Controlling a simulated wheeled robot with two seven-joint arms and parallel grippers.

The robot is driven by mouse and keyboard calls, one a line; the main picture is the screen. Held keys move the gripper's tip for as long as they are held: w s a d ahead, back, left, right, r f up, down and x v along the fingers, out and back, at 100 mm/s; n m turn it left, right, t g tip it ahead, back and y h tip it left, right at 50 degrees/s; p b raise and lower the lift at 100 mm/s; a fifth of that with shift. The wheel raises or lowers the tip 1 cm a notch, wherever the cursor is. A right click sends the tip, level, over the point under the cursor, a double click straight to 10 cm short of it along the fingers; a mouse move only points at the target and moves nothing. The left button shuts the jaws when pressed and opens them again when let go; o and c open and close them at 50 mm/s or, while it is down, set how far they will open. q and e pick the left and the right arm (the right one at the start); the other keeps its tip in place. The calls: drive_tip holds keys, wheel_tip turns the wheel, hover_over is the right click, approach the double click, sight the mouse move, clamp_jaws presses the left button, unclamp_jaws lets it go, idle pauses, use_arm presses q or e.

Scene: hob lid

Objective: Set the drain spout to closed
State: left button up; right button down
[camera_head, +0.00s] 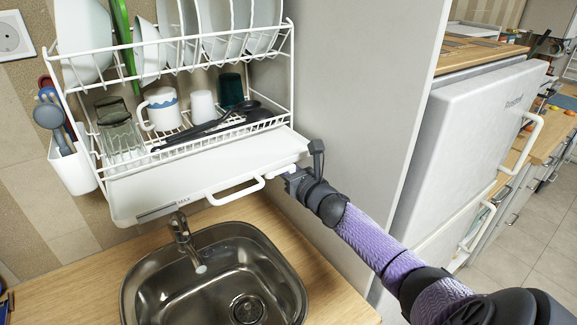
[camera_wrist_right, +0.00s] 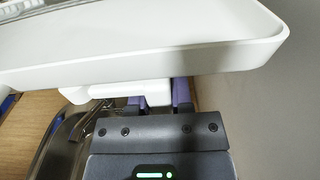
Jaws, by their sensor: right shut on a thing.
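A white drain spout (camera_wrist_right: 157,91) sits under the rim of the white drip tray (camera_wrist_right: 200,55), at the tray's right end. My right gripper (camera_head: 287,177) reaches in from the lower right and meets the underside of the tray near its front right corner. In the wrist view, the two purple fingers of my right gripper (camera_wrist_right: 158,97) are on either side of the white spout piece, shut on it. The tray rim hides the upper part of the spout, and my gripper hides its lower end. My left gripper is not in view.
A white dish rack (camera_head: 215,130) with plates, cups and glasses stands above the drip tray, which has a front handle (camera_head: 235,190). A steel sink (camera_head: 225,275) with a tap (camera_head: 183,235) lies below. A grey panel (camera_head: 350,100) stands close at the right.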

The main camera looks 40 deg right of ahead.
drive_tip(key=shift+w, duration=0.1)
idle(0.4)
drive_tip(key=c, duration=0.5)
unclamp_jaws()
drive_tip(key=s, duration=0.3)
drive_tip(key=s+p, duration=0.1)
drive_tip(key=s, duration=0.2)
drive_tip(key=s+a, duration=0.1)
drive_tip(key=s, duration=0.3)
